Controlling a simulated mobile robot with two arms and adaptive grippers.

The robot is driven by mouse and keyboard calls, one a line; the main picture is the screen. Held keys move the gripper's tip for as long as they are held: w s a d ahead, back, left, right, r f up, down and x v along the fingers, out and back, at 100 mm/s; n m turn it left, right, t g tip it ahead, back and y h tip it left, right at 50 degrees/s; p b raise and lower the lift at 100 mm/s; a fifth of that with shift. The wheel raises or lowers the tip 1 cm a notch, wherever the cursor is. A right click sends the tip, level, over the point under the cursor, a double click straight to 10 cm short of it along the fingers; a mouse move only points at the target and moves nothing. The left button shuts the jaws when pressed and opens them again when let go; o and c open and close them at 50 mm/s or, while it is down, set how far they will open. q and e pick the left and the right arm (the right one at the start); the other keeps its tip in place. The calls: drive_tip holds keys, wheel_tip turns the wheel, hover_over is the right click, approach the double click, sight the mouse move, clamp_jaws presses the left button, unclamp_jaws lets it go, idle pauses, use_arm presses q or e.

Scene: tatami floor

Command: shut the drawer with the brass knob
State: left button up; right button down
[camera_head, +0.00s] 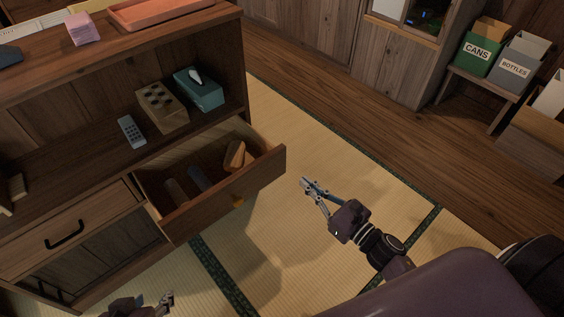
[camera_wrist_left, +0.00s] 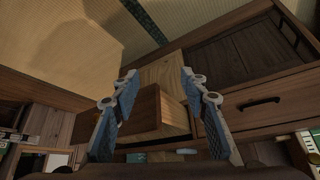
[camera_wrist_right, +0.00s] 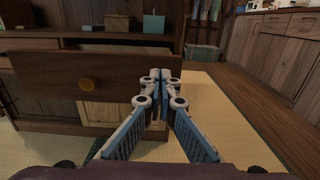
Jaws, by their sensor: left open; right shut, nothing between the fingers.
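The drawer (camera_head: 225,198) with the brass knob (camera_head: 239,201) is pulled well out of the wooden cabinet. Several items lie inside it, among them a tan block (camera_head: 234,156).
Another drawer with a black handle (camera_head: 65,235) is closed at the left. The shelf above holds a remote (camera_head: 131,131), a box with holes (camera_head: 161,107) and a teal tissue box (camera_head: 198,88). Tatami (camera_head: 330,150) is clear to the right. Labelled bins (camera_head: 478,56) stand far right.

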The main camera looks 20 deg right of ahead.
approach(274, 155)
drive_tip(key=x, duration=0.5)
drive_tip(key=shift+w+b, duration=0.2)
drive_tip(key=shift+b, duration=0.2)
use_arm(q)
drive_tip(key=w+d+r+t, duration=0.1)
drive_tip(key=w+r+t, duration=0.1)
drive_tip(key=w, duration=0.3)
drive_tip(key=shift+d+r+t+h, duration=0.3)
drive_tip(key=shift+d+r, duration=0.1)
drive_tip(key=shift+r, duration=0.15)
use_arm(e)
drive_tip(key=shift+x, duration=0.8)
use_arm(q)
drive_tip(key=shift+w, duration=0.1)
use_arm(e)
drive_tip(key=shift+f, duration=0.1)
